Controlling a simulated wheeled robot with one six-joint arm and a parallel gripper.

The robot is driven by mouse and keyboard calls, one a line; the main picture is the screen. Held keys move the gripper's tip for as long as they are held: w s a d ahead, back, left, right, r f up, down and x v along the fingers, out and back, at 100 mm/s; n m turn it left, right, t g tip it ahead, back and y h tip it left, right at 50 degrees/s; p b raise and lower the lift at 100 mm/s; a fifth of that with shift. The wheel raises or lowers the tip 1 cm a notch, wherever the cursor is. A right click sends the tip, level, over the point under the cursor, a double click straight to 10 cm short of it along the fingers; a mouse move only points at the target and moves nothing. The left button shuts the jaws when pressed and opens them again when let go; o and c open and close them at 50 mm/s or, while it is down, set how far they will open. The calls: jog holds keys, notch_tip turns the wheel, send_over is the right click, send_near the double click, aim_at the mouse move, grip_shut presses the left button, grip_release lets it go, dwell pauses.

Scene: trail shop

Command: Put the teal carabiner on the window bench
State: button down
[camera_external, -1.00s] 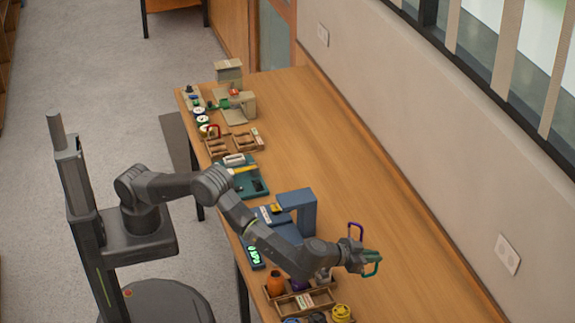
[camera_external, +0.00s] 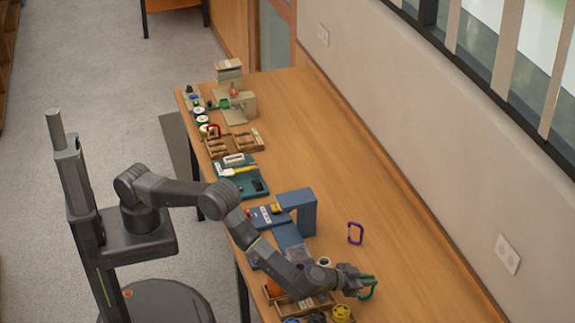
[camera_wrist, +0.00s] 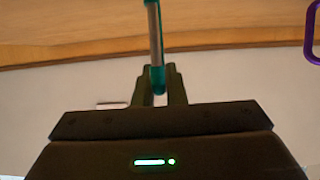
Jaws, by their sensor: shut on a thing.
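The teal carabiner (camera_external: 370,289) is held at the end of my gripper (camera_external: 361,282), over the right part of the wooden bench (camera_external: 345,170) below the window. My gripper is shut on the carabiner. In the wrist view, the teal carabiner (camera_wrist: 154,45) stands out from between the fingers of my gripper (camera_wrist: 158,88), seen edge-on. I cannot tell whether it touches the bench top. The fingers hide part of it.
A purple carabiner (camera_external: 355,233) stands behind my gripper, also at the wrist view's right edge (camera_wrist: 311,35). Blue stands (camera_external: 302,210) and a wooden tray (camera_external: 311,302) with small items are left of my gripper. Bench top toward the wall is clear.

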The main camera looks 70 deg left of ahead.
jog(key=shift+f, duration=0.15)
jog(key=c, duration=1.5)
grip_release()
jog(key=b+v, duration=0.1)
jog(key=v, duration=1.1)
jog(key=shift+b, duration=0.35)
